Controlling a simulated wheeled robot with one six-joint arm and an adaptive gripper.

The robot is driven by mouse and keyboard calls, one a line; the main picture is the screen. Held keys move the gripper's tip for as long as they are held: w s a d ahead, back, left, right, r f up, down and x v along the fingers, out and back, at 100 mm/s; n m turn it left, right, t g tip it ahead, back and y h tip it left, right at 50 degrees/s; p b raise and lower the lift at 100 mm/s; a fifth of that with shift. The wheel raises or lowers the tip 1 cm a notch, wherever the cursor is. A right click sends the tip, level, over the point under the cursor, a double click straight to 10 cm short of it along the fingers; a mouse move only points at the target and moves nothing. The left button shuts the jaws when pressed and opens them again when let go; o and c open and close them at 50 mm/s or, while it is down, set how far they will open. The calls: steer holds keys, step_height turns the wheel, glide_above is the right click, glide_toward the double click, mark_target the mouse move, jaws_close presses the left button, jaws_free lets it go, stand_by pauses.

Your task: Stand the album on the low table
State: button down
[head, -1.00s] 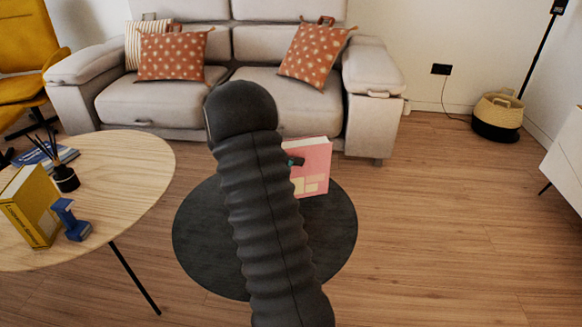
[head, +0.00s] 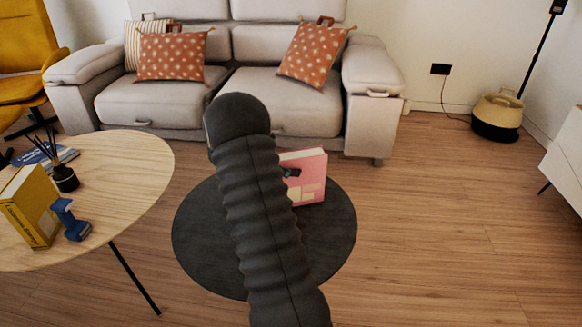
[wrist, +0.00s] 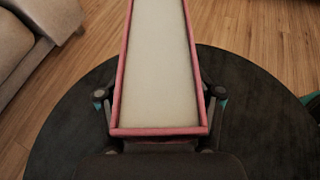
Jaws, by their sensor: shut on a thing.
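The pink album (head: 311,180) is upright over the low table (head: 330,240), a dark round one. In the wrist view the album (wrist: 160,70) shows its pale page edges, framed by pink covers. My gripper (wrist: 160,97) is shut on it, one finger on each side. In the head view my arm hides most of the gripper and the album's left part; a dark fingertip shows on the cover. The low table's top (wrist: 258,120) looks bare around the album in the wrist view. I cannot tell whether the album's lower edge touches the tabletop.
A wooden table (head: 120,190) at left holds a yellow book (head: 32,207), a blue object (head: 70,220) and a reed diffuser (head: 65,178). A grey sofa (head: 180,103) stands behind the low table. Open wooden floor (head: 440,220) lies to the right.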

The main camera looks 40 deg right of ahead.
steer(key=shift+c, duration=0.7)
jaws_free()
steer(key=shift+f, duration=0.1)
steer(key=shift+r, duration=0.25)
steer(key=v, duration=1.2)
steer(key=s+a+r+m+t+y, duration=0.3)
steer(key=s+a+r, duration=0.3)
steer(key=a, duration=0.1)
steer(key=s+a+r+m+t+y, duration=0.1)
steer(key=s+a+m+t+y, duration=0.3)
steer(key=s+a, duration=0.7)
steer(key=s+a+r+m+t+y, duration=0.2)
steer(key=s+a+m+t+y, duration=0.2)
steer(key=s+a, duration=0.7)
steer(key=shift+a+r+m+t+y, duration=0.35)
steer(key=shift+a+m+t, duration=0.25)
steer(key=shift+a, duration=0.4)
